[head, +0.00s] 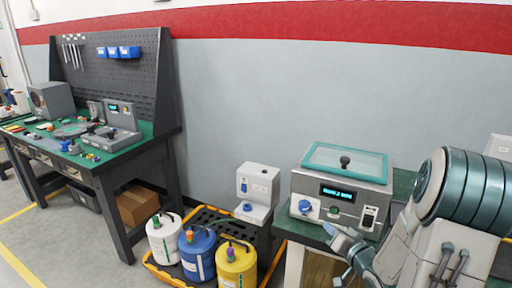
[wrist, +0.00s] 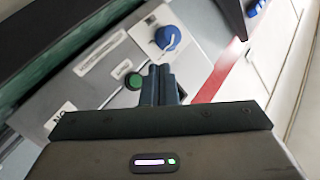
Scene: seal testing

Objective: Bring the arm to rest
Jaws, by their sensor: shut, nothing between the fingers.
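My arm comes in from the right in the head view, and my gripper (head: 338,236) is in front of the grey bench machine with the teal-framed lid (head: 342,192). In the wrist view my gripper's two fingers (wrist: 161,72) are together with nothing between them. Beyond them is a grey panel with a blue knob (wrist: 168,38) and a green button (wrist: 134,81). The fingertips appear close to the panel; whether they touch it I cannot tell.
A white dispenser unit (head: 257,185) stands left of the machine. White, blue and yellow containers stand in a yellow-edged tray (head: 160,272) on the floor. A workbench with a pegboard (head: 115,80) is at left. Open floor (head: 95,255) lies in front of it.

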